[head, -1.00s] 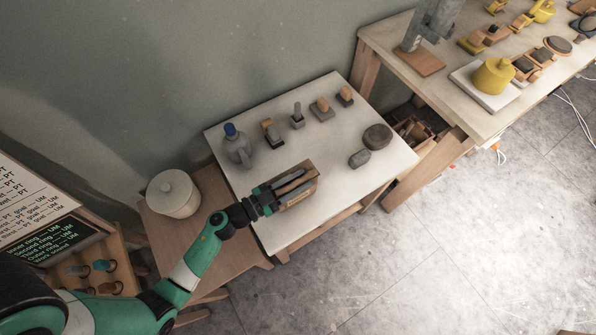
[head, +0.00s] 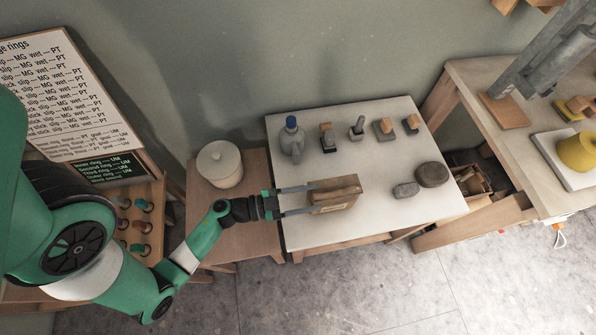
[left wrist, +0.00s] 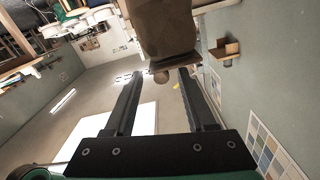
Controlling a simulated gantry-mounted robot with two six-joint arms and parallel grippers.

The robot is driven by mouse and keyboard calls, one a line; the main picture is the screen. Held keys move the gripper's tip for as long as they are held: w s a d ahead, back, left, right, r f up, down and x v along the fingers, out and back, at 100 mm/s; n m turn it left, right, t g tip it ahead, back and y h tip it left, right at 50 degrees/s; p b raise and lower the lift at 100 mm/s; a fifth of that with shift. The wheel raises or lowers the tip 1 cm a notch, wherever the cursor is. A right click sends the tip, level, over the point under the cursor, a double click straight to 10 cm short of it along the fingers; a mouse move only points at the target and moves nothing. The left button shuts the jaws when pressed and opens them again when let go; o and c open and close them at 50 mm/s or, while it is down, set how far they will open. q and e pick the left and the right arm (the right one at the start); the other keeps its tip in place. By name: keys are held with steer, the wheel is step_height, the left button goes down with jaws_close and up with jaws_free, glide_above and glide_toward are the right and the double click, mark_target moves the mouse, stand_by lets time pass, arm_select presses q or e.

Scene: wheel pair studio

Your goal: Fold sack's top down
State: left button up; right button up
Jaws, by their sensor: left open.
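The sack (head: 343,191) is a small brown block-like bag with a pale label on its front. It stands near the front left of the white table in the head view. My left gripper (head: 318,198) comes in from the left with its two long fingers apart, their tips at the sack's left end. In the left wrist view the sack (left wrist: 165,28) shows as a brown shape at the top, beyond and between the open fingertips (left wrist: 160,76). I cannot tell whether the fingers touch it. My right gripper is not in view.
On the white table (head: 375,228) a blue-topped grey jug (head: 291,141), several small tools and two dark round pieces (head: 432,174) stand behind and right of the sack. A lidded pale pot (head: 219,163) stands on the wooden side table at left. The table's front right is clear.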

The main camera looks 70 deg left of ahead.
arm_select(q)
steer(key=shift+s+a, duration=0.15)
steer(key=shift+s, duration=0.65)
steer(key=shift+s+a, duration=0.1)
steer(key=shift+s, duration=0.7)
